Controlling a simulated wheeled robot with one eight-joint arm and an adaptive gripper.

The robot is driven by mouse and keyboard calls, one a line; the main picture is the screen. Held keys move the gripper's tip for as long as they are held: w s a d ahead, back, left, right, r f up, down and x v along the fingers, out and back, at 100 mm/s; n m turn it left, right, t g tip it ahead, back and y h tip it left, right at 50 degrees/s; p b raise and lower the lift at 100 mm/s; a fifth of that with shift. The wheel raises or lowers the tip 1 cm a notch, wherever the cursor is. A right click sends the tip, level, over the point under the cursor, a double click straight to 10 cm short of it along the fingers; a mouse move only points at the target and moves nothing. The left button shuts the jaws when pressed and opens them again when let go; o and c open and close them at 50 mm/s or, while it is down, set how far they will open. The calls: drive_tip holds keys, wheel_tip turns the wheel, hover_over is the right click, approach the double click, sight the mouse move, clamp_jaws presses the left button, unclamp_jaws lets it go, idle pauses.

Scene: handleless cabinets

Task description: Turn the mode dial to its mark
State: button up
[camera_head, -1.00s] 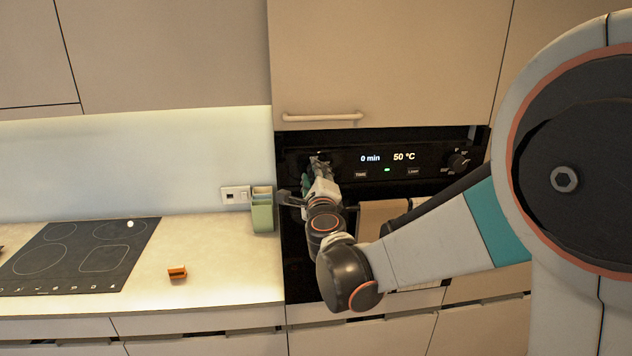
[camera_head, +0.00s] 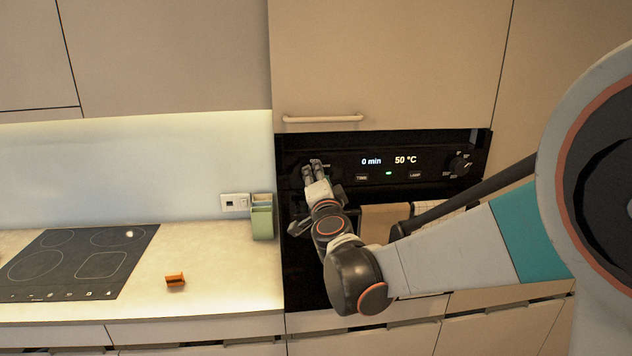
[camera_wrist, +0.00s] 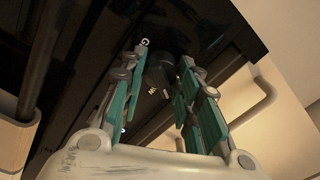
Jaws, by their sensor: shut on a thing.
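The mode dial (camera_wrist: 160,70) is a dark round knob at the left end of the black oven panel, with white letters around it in the wrist view. My gripper (camera_wrist: 163,58) has its teal-lined fingers on either side of the dial and is shut on it. In the head view my gripper (camera_head: 314,166) reaches up to the panel's left end and hides the dial. I cannot read which mark the dial points to.
The oven display (camera_head: 388,160) reads 0 min and 50 °C. A second dial (camera_head: 460,164) is at the panel's right. A cabinet handle (camera_head: 322,118) is just above. A towel (camera_head: 384,222) hangs below. A green container (camera_head: 262,218) stands left on the counter.

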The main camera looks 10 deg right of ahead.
drive_tip(key=n, duration=0.6)
drive_tip(key=shift+y+b, duration=0.3)
drive_tip(key=shift+n, duration=0.4)
drive_tip(key=o, duration=1.1)
drive_tip(key=shift+c, duration=0.2)
drive_tip(key=shift+s, duration=0.1)
drive_tip(key=s, duration=1.2)
drive_tip(key=shift+d+f, duration=0.2)
drive_tip(key=shift+f, duration=0.1)
